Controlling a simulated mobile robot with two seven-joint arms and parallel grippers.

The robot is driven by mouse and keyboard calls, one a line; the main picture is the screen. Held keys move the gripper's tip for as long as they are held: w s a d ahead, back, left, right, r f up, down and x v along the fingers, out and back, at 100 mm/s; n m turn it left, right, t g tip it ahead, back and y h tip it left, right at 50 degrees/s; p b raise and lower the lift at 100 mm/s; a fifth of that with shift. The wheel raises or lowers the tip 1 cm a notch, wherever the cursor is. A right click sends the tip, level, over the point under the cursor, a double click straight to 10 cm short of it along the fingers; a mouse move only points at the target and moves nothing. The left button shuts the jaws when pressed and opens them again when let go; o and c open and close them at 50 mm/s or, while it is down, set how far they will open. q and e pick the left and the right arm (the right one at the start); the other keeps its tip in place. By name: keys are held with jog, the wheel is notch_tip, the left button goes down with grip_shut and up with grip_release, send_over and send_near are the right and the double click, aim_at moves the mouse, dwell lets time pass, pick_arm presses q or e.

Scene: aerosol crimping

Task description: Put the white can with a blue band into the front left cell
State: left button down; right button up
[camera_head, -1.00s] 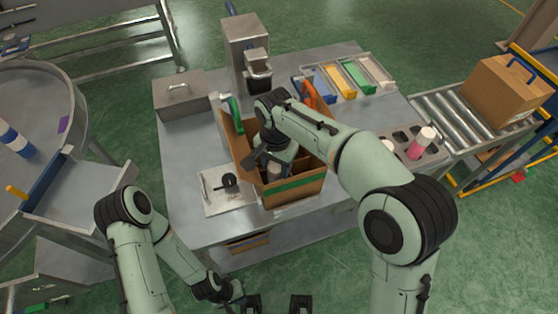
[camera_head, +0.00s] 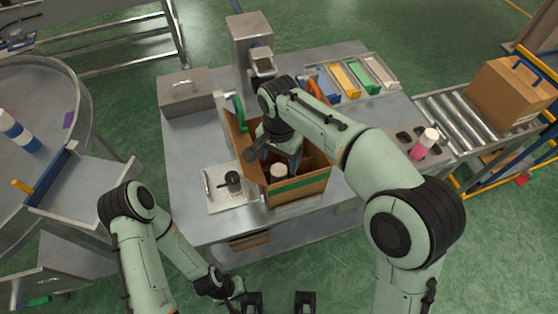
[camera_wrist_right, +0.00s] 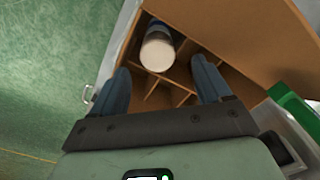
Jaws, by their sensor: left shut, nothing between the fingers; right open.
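The white can with a blue band (camera_wrist_right: 157,52) stands in a corner cell of the divided cardboard box in the right wrist view. In the head view its white top (camera_head: 278,170) shows at the box's front left, in the front left cell as far as I can see. My right gripper (camera_wrist_right: 163,85) is open above the box, its fingers apart from the can and nothing between them. In the head view the forearm partly hides the cells. My left gripper (camera_head: 236,290) is shut and empty, low in front of the table.
The cardboard box (camera_head: 298,190) has open flaps and a green stripe. A white plate with a black part (camera_head: 231,182) lies left of it. A pink can (camera_head: 422,146) stands in a tray at right. A metal press (camera_head: 248,50) and several coloured bins are behind.

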pick_arm(q)
jog(key=r+p, duration=0.1)
jog(key=w+r+p, duration=0.1)
jog(key=shift+w+r, duration=0.15)
jog(key=shift+r, duration=0.2)
pick_arm(e)
notch_tip(320, 180, up, 10)
jog(key=shift+r, duration=0.25)
